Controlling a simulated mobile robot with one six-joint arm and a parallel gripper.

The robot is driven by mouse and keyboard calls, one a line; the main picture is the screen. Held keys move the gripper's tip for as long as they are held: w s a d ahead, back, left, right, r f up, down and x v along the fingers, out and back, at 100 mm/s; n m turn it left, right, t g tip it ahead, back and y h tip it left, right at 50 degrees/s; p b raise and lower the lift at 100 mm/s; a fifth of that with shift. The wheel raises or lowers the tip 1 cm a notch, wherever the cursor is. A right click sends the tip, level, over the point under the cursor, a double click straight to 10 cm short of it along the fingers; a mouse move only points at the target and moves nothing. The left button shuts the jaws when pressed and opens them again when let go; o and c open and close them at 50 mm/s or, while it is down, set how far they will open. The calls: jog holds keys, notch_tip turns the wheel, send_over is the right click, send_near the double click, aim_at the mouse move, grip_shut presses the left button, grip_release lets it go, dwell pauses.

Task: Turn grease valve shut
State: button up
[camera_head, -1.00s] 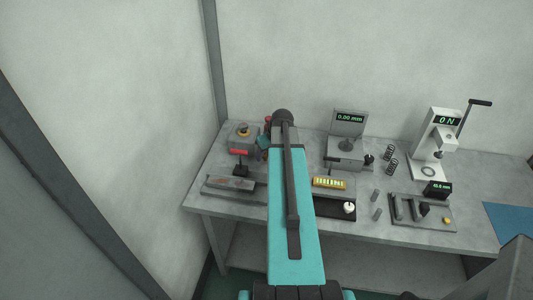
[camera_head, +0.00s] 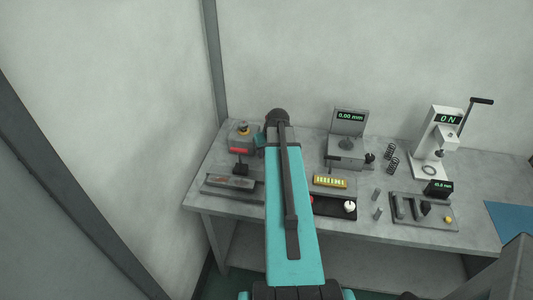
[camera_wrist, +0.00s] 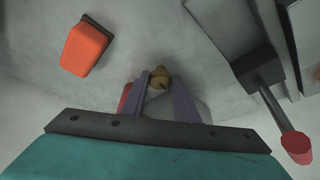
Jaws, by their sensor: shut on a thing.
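In the wrist view my gripper (camera_wrist: 164,95) has its two grey fingers close together at a small brass-coloured part (camera_wrist: 160,75), which I take for part of the grease valve. It is shut on this part. A bit of red (camera_wrist: 125,100) shows just left of the fingers; whether it belongs to the valve I cannot tell.
An orange block (camera_wrist: 85,48) lies left of the gripper in the wrist view. A red-ended lever (camera_wrist: 296,146) sticks out at the right. In the head view a gauge reading 0.00 mm (camera_head: 350,117) and a lever press (camera_head: 436,140) stand further right.

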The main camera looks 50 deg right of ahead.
jog(key=m, duration=0.2)
jog(key=m+g+h+b, duration=0.1)
jog(key=m, duration=0.1)
jog(key=m+h+b, duration=0.1)
jog(key=m, duration=0.1)
jog(key=shift+w+a+m, duration=0.2)
jog(key=shift+w+m, duration=0.05)
jog(key=shift+m, duration=0.05)
jog(key=m+g+b, duration=0.1)
jog(key=m, duration=0.1)
jog(key=m+b, duration=0.1)
jog(key=m, duration=0.1)
jog(key=shift+w+g+h, duration=0.15)
jog(key=shift+g+h, duration=0.15)
jog(key=shift+g, duration=0.1)
jog(key=shift+m+g+b, duration=0.35)
jog(key=shift+m+g, duration=0.15)
jog(key=shift+m, duration=0.6)
jog(key=o, duration=1.1)
jog(key=shift+r, duration=0.1)
jog(key=shift+c, duration=0.2)
